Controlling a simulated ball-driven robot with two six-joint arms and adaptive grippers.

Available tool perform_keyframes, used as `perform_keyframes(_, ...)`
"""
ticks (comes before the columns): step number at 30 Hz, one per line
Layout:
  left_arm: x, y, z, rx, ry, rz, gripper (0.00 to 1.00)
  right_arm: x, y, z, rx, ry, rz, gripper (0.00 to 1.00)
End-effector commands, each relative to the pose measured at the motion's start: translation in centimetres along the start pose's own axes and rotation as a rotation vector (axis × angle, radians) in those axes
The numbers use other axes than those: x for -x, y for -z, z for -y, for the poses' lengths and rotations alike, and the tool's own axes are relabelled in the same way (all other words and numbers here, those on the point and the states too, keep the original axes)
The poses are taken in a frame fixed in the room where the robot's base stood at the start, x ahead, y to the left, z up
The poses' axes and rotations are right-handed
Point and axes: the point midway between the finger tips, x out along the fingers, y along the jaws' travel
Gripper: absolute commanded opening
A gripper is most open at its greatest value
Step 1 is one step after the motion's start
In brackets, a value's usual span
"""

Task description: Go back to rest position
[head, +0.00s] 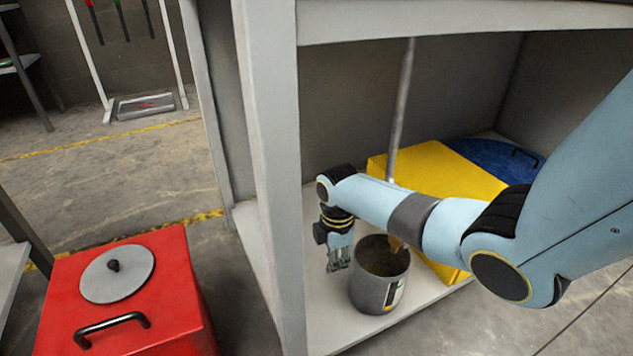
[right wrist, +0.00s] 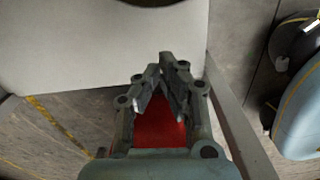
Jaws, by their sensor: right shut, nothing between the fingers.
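My right arm reaches in from the right in the head view. Its gripper (head: 338,266) points down inside the open booth (head: 269,150), just left of a grey paint can (head: 372,291). In the right wrist view the fingers of my right gripper (right wrist: 166,72) are shut with nothing between them. Part of a pale surface lies beyond the fingertips in that view, and red shows between the finger links. My left gripper is in neither view.
A red box (head: 185,290) with a round grey lid (head: 117,274) and black handle stands at the lower left. A yellow box (head: 440,165), a blue round lid (head: 490,157) and a metal pole (head: 402,110) are in the booth. Its front post stands left of my gripper.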

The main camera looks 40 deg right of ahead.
Motion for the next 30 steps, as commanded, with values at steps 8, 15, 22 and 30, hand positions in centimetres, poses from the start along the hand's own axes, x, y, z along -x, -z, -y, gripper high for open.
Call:
perform_keyframes(8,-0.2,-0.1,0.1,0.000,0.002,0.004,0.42,0.0,0.0,0.2,-0.004,0.002,0.001,0.00)
perform_keyframes(15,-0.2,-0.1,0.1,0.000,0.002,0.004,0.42,-0.9,0.5,8.1,-0.249,-0.030,0.007,0.00)
perform_keyframes(22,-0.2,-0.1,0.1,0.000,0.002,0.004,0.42,1.6,0.8,17.8,-0.639,-0.086,-0.024,0.00)
perform_keyframes(30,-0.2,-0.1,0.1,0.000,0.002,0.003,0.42,5.5,0.7,23.9,-0.936,-0.118,-0.066,0.00)
